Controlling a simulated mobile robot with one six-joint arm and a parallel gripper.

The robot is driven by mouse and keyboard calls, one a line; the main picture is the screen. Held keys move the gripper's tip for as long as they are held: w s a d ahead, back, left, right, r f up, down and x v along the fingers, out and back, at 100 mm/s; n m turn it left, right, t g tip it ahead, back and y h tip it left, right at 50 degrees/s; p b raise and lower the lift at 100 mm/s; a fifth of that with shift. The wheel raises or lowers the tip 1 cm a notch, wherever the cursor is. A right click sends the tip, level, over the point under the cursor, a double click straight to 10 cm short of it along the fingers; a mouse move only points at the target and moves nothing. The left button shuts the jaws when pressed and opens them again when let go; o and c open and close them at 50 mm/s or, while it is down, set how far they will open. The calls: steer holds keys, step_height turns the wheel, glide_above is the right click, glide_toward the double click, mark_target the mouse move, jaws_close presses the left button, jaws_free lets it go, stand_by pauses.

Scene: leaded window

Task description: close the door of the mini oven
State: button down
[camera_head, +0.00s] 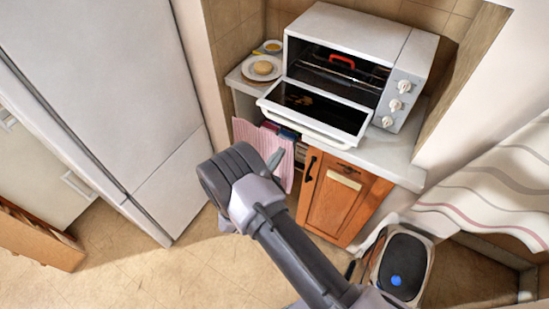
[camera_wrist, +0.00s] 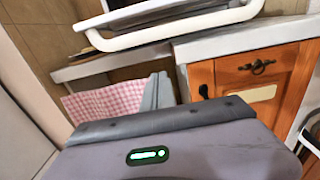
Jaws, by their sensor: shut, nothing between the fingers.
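The white mini oven (camera_head: 360,32) stands on the counter with its door (camera_head: 312,108) folded down, open, over the counter's front edge. The door's white handle (camera_head: 312,134) runs along its front edge. In the wrist view the handle (camera_wrist: 172,28) crosses the top, and little of the door shows. My gripper (camera_head: 274,159) is shut and empty, in front of the counter and below the door's left part. Its grey fingers show in the wrist view (camera_wrist: 158,92), below the handle and apart from it. The arm hides part of the gripper in the head view.
A plate with a bun (camera_head: 262,68) and a small bowl (camera_head: 272,46) stand left of the oven. A pink checked towel (camera_head: 262,139) hangs under the counter, beside a wooden cabinet (camera_head: 340,200). A bin (camera_head: 403,265) stands at lower right. A fridge (camera_head: 110,75) is at left.

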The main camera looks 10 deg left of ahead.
steer(key=w+d+r, duration=0.2)
steer(key=w+r, duration=0.2)
steer(key=w, duration=0.1)
steer(key=shift+b, duration=0.4)
steer(key=shift+w+a, duration=0.1)
